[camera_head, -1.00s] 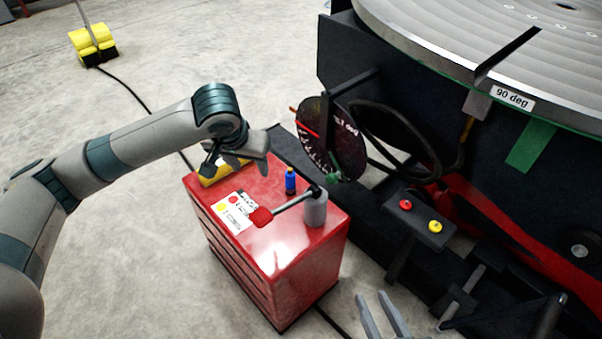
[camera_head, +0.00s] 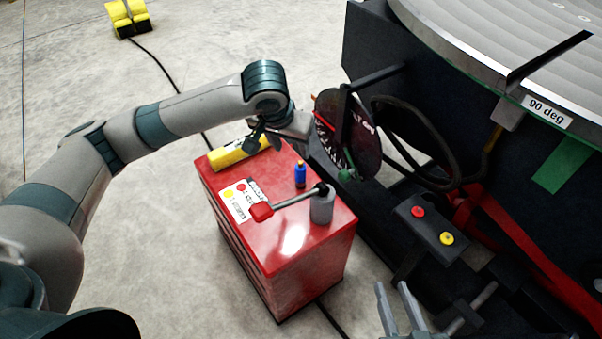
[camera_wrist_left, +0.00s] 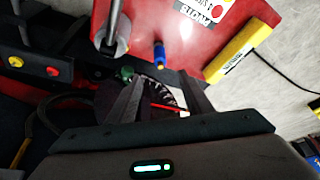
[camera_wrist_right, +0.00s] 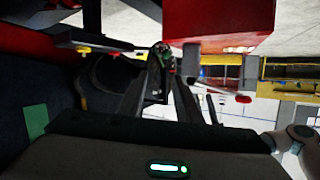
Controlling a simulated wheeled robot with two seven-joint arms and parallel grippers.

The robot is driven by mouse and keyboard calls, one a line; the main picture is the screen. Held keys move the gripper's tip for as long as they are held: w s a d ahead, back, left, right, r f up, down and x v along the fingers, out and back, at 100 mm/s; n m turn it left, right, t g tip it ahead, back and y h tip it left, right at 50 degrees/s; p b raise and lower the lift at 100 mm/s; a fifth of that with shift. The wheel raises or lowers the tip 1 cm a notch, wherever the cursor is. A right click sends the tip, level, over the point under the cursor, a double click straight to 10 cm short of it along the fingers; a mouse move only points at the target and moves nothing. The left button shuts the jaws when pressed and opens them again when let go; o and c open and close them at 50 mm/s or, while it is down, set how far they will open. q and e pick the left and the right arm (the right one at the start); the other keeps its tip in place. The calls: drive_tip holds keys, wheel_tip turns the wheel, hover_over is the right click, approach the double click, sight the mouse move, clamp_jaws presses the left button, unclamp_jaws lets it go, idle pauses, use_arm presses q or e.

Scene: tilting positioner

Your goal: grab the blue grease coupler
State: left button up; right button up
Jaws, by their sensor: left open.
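The blue grease coupler (camera_head: 300,176) stands upright on top of the red cabinet (camera_head: 290,236), just behind the grey cup. In the left wrist view the blue coupler (camera_wrist_left: 160,54) lies beyond the fingertips, roughly between them in picture width. My left gripper (camera_head: 262,139) is open and empty, above the cabinet's back edge, behind and left of the coupler and apart from it. Its two fingers show spread in the left wrist view (camera_wrist_left: 164,82). My right gripper (camera_head: 393,289) is low at the front right, beyond the cabinet, with its fingers apart and nothing between them.
A yellow block (camera_head: 236,152) and a label sheet (camera_head: 238,203) lie on the cabinet. A dark button box (camera_head: 430,226) and the positioner table (camera_head: 480,45) rise at right.

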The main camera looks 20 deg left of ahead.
sight(299, 168)
use_arm(q)
drive_tip(key=b+x, duration=0.3)
drive_tip(key=x, duration=0.8)
drive_tip(key=shift+a+f, duration=0.1)
drive_tip(key=shift+w+f, duration=0.1)
drive_tip(key=shift+f, duration=0.25)
use_arm(e)
wheel_tip(299, 168, up, 12)
drive_tip(key=s+a+t+y, duration=0.1)
drive_tip(key=a+t+y, duration=0.1)
drive_tip(key=t, duration=0.5)
drive_tip(key=shift+f, duration=0.25)
drive_tip(key=shift+s, duration=0.1)
